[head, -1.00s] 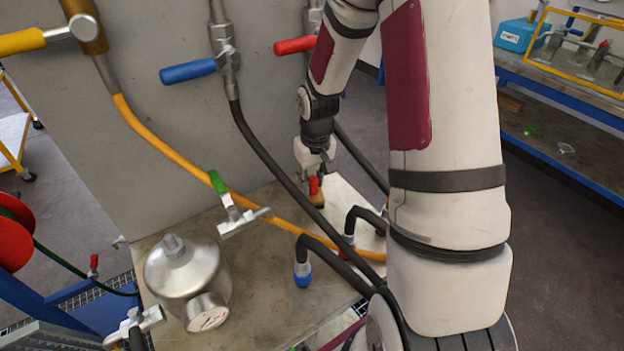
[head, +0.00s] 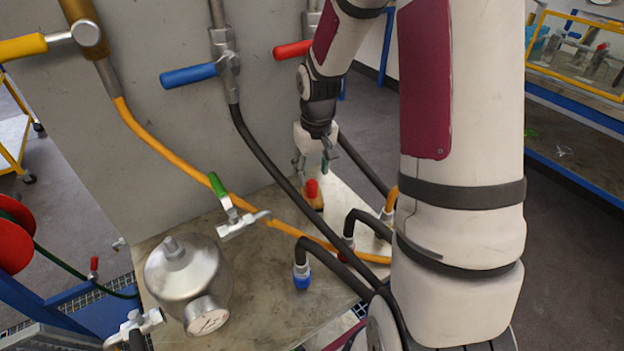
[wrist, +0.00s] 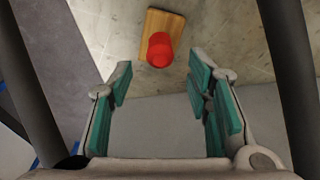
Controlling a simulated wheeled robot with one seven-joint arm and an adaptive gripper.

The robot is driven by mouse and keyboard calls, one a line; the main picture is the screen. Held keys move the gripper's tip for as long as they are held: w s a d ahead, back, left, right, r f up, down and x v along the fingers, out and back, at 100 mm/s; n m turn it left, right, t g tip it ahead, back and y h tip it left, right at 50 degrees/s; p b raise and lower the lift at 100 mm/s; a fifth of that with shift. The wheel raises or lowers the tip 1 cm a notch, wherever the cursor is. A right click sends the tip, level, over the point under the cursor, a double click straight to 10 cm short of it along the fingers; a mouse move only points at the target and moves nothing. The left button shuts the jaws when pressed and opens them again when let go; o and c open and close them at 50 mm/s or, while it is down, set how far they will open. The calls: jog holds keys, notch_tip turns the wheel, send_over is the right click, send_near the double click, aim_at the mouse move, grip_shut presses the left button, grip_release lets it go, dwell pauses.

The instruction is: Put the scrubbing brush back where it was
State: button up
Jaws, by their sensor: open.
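The scrubbing brush (head: 313,194) has a red handle and a wooden block. It stands on the worktop (head: 255,268) near the back edge, close to the panel, block down and handle up. In the wrist view the brush (wrist: 159,50) shows beyond the fingertips, apart from them. My gripper (head: 314,172) is open and empty, above and slightly behind the brush in the head view. In the wrist view its teal finger pads (wrist: 160,85) are spread wide with nothing between them.
Dark hoses (head: 262,150) and an orange hose (head: 160,148) run down in front of the panel to the worktop, close to my gripper. A metal flanged vessel (head: 190,280) stands at the front left.

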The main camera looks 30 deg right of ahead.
jog(key=s+a+r+t, duration=0.1)
jog(key=s+a+r, duration=0.3)
jog(key=r, duration=0.5)
jog(key=s+a+r, duration=0.4)
jog(key=s+r, duration=0.1)
jog(key=r, duration=0.3)
jog(key=s+a+r+n, duration=0.1)
jog(key=s+a+r, duration=0.1)
jog(key=s, duration=0.5)
jog(key=s+a+r+t, duration=0.1)
jog(key=s+a, duration=0.3)
jog(key=s, duration=0.4)
jog(key=shift+r+n+t, duration=0.3)
jog(key=shift+r+n, duration=0.1)
jog(key=shift+r, duration=0.25)
jog(key=shift+a+r+p, duration=0.1)
jog(key=shift+p, duration=0.25)
jog(key=shift+r, duration=0.3)
